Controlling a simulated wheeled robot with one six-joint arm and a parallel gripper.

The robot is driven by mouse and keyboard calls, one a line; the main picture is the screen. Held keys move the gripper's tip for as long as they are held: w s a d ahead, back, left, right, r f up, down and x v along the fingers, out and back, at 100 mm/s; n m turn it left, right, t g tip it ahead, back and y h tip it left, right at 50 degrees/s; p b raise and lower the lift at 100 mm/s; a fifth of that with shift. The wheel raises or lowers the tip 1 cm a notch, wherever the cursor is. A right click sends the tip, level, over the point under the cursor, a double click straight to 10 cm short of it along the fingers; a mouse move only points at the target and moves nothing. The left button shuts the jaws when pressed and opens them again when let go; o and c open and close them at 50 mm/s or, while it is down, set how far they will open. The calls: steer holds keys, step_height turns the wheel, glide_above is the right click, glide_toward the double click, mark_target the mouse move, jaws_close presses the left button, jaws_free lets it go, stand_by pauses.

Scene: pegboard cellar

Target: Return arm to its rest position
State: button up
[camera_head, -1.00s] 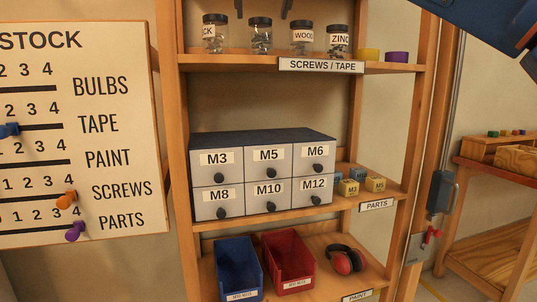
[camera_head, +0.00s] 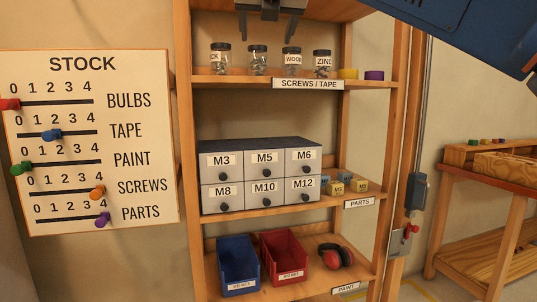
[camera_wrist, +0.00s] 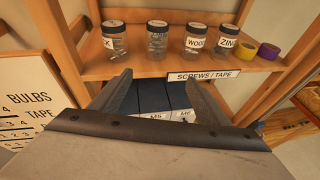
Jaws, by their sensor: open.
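My gripper (camera_head: 267,24) shows at the top of the head view, in front of the upper part of the shelf unit. Its two fingers point down and stand apart, with nothing between them. In the wrist view the fingers (camera_wrist: 158,95) are also apart, with the drawer cabinet (camera_wrist: 155,98) visible beyond and below. My arm crosses the top right corner of the head view. The upper shelf (camera_head: 235,82) with several glass jars (camera_head: 257,60) is below the gripper in the head view. The fingers touch nothing that I can see.
A stock board (camera_head: 130,75) with coloured sliders hangs at left. The drawer cabinet (camera_head: 262,143), a blue bin (camera_head: 238,262), a red bin (camera_head: 285,258) and ear defenders (camera_head: 338,257) sit on lower shelves. A wooden bench (camera_head: 490,184) stands at right.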

steer(key=s+d+f+m+g+h, duration=0.1)
steer(key=s+d+f+m+g, duration=0.15)
steer(key=d+f+m, duration=0.65)
steer(key=s+d+f+m+g, duration=0.1)
steer(key=s+d+f+m, duration=0.3)
steer(key=f, duration=0.8)
steer(key=s+d+f+m+g+h, duration=0.15)
steer(key=d+f+m, duration=0.35)
steer(key=d+f, duration=0.5)
steer(key=s+d+f+m+g, duration=0.1)
steer(key=s+d+f+m, duration=0.1)
steer(key=s+f+m, duration=0.4)
steer(key=s+d+f+m+g+y, duration=0.1)
steer(key=s+f+m, duration=0.5)
steer(key=f, duration=0.9)
steer(key=s+d+f+m+g, duration=0.2)
steer(key=s+f+m, duration=0.4)
steer(key=f, duration=0.4)
steer(key=shift+s+d+f, duration=0.3)
steer(key=shift+s+d, duration=0.4)
